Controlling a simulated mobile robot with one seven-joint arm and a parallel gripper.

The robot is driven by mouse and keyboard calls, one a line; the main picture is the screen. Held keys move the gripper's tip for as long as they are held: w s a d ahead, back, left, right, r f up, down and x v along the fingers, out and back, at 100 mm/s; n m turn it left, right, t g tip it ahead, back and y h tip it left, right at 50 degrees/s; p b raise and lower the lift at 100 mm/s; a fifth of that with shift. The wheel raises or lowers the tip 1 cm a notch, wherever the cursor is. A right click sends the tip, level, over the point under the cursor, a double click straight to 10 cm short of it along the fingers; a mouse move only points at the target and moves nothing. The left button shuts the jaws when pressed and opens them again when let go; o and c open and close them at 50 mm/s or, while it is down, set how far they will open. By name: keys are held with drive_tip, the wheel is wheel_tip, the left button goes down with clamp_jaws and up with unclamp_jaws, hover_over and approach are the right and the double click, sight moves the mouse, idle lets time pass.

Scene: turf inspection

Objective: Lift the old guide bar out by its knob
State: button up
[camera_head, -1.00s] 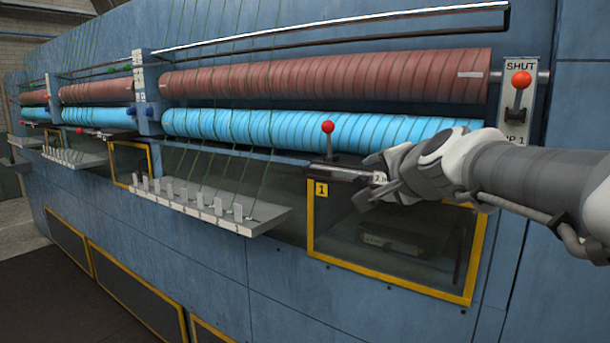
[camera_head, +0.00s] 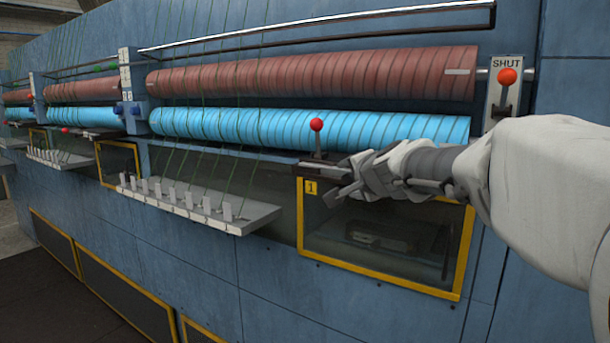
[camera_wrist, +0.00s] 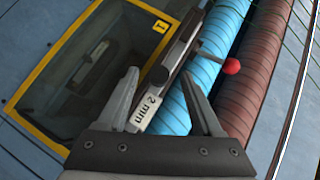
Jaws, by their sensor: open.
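The guide bar (camera_wrist: 178,57) is a dark bar with a white "2 mm" label and a round dark knob (camera_wrist: 158,75) in the wrist view. It lies along the machine front, beside the blue roller. In the head view its left part (camera_head: 312,166) shows beneath a red-balled lever (camera_head: 317,125); my gripper hides the rest. My gripper (camera_wrist: 160,73) is open and empty. In the wrist view its fingertips appear on either side of the knob; I cannot tell how far apart they are in depth. It also shows in the head view (camera_head: 340,178).
A yellow-framed window (camera_head: 385,289) marked 1 is below the bar. The lever's red ball (camera_wrist: 231,66) stands close to the right finger. Blue (camera_head: 290,129) and brown (camera_head: 320,77) rollers run above. A grey shelf with tabs (camera_head: 262,217) juts out at left. Another red-balled lever (camera_head: 508,77) is marked SHUT.

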drive_tip(key=shift+c, duration=0.2)
clamp_jaws()
drive_tip(key=shift+r, duration=0.2)
